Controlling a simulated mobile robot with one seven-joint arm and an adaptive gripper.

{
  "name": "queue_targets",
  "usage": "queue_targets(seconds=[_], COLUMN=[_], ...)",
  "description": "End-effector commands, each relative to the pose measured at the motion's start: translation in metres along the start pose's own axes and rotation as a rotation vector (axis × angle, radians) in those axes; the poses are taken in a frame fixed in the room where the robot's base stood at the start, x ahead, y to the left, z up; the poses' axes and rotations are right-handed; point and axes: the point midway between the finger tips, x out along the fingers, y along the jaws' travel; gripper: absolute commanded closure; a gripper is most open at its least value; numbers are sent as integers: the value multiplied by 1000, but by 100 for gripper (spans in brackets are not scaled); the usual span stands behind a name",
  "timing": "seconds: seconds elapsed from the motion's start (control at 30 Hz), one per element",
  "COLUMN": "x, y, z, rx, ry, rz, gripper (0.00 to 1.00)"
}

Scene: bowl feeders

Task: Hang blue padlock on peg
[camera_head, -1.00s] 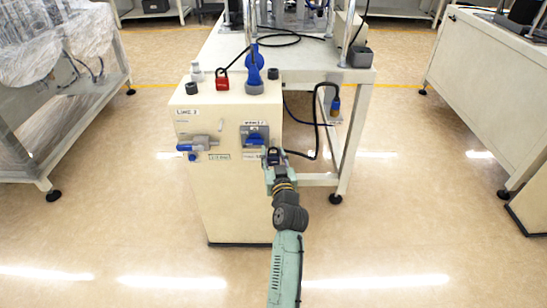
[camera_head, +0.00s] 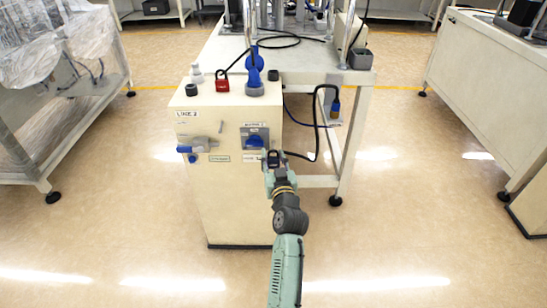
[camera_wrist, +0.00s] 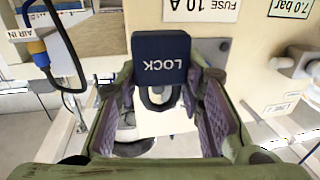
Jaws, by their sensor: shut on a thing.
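The dark blue padlock (camera_wrist: 161,58) is held between the fingers of my gripper (camera_wrist: 163,92). Its body bears the word LOCK, upside down in the wrist view, and its dark shackle points down there between the purple finger pads. In the head view the padlock (camera_head: 273,157) and my gripper (camera_head: 274,170) are just in front of the cream cabinet's right front edge. A small grey peg-like piece (camera_head: 221,127) is on the cabinet front, left of the blue switch. In the wrist view a grey metal piece (camera_wrist: 214,48) is partly hidden behind the padlock and a finger; I cannot tell if it is the peg.
Floor is clear around.

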Motion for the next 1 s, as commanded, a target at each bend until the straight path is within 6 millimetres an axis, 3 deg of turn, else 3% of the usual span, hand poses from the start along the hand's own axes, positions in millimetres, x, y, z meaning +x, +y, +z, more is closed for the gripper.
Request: queue_targets(seconds=[1.0], x=[-25], y=[-4], z=[3], rx=[0], ry=[0], rz=[0], gripper=[99])
